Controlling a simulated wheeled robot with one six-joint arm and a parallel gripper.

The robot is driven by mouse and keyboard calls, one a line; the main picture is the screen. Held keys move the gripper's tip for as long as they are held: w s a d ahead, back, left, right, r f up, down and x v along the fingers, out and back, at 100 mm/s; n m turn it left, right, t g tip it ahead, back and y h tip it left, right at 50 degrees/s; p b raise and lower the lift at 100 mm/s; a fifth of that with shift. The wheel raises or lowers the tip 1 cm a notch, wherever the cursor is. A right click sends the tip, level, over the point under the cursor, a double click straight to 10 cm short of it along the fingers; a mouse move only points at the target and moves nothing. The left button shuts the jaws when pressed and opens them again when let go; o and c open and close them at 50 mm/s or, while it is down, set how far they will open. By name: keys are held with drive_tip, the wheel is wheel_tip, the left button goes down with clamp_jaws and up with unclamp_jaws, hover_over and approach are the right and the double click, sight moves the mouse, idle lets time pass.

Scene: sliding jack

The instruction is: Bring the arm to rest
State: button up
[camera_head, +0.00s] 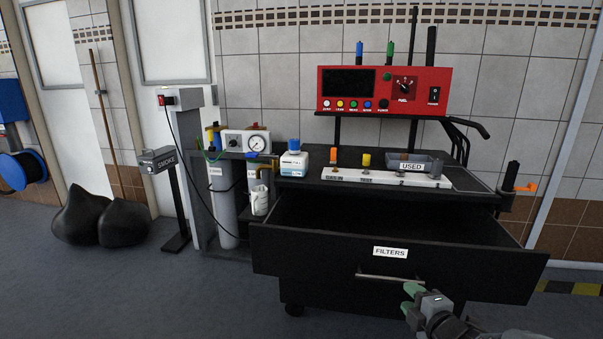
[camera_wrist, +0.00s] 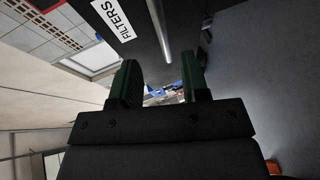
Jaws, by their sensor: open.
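My gripper (camera_head: 413,297) is in the lower right of the head view, in front of the black drawer labelled FILTERS (camera_head: 310,255). Its green fingers are close to the metal drawer handle (camera_head: 390,277). In the wrist view the two dark green fingers of my gripper (camera_wrist: 158,85) stand apart with nothing between them. The handle (camera_wrist: 157,30) runs above the fingers there, outside the gap. The drawer is pulled out and its dark interior shows no contents from here.
A red panel (camera_head: 385,90) stands above. Black bags (camera_head: 95,218) and a SMOKE post (camera_head: 175,200) are left.

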sight(393, 282)
drive_tip(key=b+x, duration=0.1)
drive_tip(key=x, duration=0.6)
drive_tip(key=shift+w+a+f+b, duration=0.1)
drive_tip(key=shift+w+f+b, duration=0.1)
drive_tip(key=shift+w+b, duration=0.15)
drive_tip(key=shift+w+a+f, duration=0.1)
drive_tip(key=shift+w+a, duration=0.05)
drive_tip(key=shift+w, duration=0.55)
drive_tip(key=shift+f, duration=0.1)
